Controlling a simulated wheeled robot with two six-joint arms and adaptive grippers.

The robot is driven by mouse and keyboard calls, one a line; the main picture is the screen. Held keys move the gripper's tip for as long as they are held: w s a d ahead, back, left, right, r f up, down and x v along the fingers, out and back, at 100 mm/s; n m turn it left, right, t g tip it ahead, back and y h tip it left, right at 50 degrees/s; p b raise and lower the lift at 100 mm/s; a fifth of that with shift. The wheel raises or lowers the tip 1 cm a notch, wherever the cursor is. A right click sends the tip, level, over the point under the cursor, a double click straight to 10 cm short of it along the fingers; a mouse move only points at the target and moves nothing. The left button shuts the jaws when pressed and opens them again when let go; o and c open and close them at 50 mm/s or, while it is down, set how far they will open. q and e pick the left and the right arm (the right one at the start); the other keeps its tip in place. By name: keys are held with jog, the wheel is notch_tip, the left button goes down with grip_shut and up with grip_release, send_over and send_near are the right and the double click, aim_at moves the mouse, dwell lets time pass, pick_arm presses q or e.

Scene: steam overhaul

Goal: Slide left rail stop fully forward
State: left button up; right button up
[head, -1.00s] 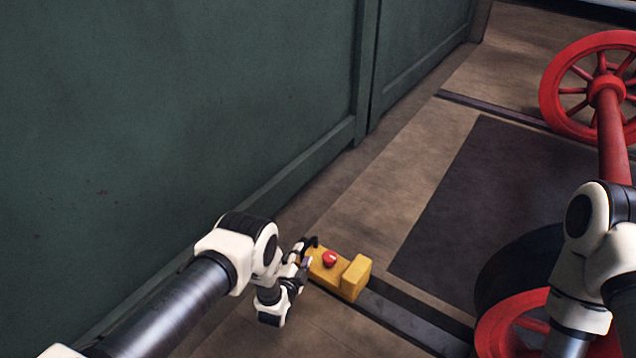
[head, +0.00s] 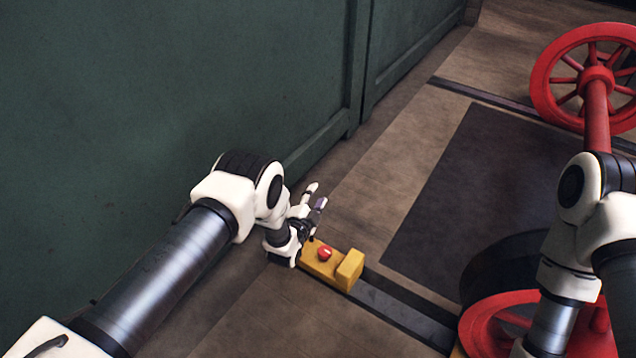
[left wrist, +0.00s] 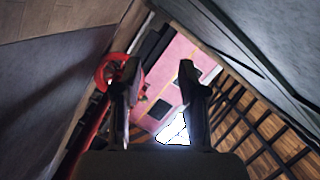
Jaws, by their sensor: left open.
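The yellow rail stop (head: 333,267) with a red knob (head: 324,253) sits on the dark rail in the floor in the head view. My left gripper (head: 316,195) is open and empty, just beyond and above the stop's far left end, fingers pointing up and away from it. In the left wrist view the two fingers (left wrist: 158,95) stand apart with nothing between them; the stop does not show there. In the head view the left wrist overlaps the stop's left end, and I cannot tell whether they touch. My right arm shows at the right, but its gripper is out of view.
A green panelled wall (head: 180,80) stands close on the left. The dark rail (head: 405,312) runs toward the lower right. A red wheelset (head: 597,110) stands at the right, its near wheel (head: 488,325) at the rail. The floor between wall and dark mat (head: 470,190) is clear.

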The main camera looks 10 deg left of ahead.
pick_arm(q)
jog(key=shift+w+d+r, duration=0.25)
jog(key=shift+w+r, duration=0.25)
jog(key=shift+r, duration=0.3)
